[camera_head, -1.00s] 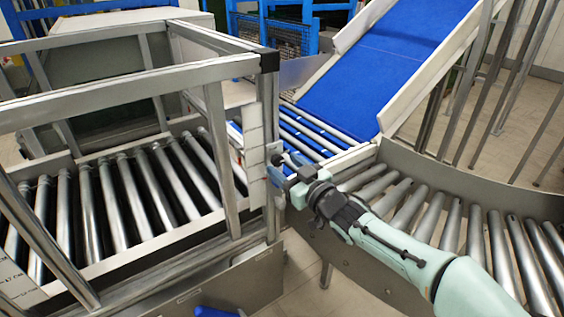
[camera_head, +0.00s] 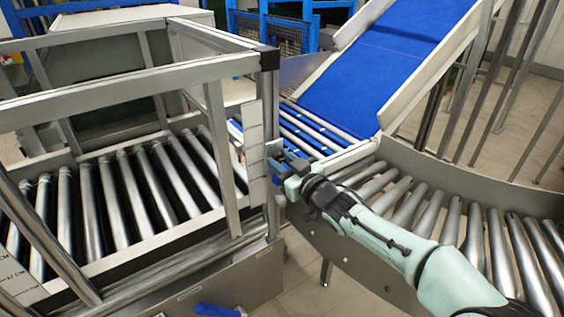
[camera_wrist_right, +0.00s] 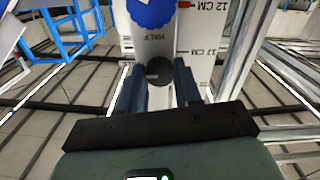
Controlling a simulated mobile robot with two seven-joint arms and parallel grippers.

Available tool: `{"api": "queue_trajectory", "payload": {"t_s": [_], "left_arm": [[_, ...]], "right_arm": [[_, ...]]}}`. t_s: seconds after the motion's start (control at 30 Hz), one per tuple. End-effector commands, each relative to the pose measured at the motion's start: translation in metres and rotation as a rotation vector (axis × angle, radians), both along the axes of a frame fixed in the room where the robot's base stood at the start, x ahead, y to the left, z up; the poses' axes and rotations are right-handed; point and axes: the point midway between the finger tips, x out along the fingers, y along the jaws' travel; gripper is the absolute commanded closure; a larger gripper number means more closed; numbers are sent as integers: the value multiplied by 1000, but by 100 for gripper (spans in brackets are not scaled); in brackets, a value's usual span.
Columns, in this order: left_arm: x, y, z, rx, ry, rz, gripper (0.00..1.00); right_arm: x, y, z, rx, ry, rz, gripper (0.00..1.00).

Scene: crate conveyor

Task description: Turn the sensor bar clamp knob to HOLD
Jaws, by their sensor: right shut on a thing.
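My right gripper (camera_head: 281,160) is at the white scale plate (camera_head: 252,145) on the corner post of the metal frame. In the right wrist view the two fingers (camera_wrist_right: 157,75) stand on either side of a dark round knob (camera_wrist_right: 159,69), which I take for the clamp knob, and are shut on it. Its pointer and any HOLD mark cannot be made out. A blue scalloped knob (camera_wrist_right: 151,10) sits beyond the fingertips, with a label reading about HALF below it. My left gripper is in no view.
The metal frame (camera_head: 215,66) stands over a roller conveyor (camera_head: 120,190) on the left. A blue belt (camera_head: 385,60) slopes down at the back. A curved roller conveyor (camera_head: 470,215) runs under my right arm. A blue part (camera_head: 218,309) shows at the bottom edge.

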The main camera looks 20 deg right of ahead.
Motion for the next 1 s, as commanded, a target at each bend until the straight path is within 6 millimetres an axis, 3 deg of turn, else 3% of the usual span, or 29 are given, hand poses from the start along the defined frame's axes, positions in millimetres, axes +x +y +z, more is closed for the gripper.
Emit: {"api": "queue_trajectory", "payload": {"t_s": [0.37, 1.0], "left_arm": [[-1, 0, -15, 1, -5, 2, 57], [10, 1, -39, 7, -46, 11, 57]], "right_arm": [[0, 0, -3, -210, -75, -1, 97], [0, 0, -3, -781, -283, -1, 97]]}}
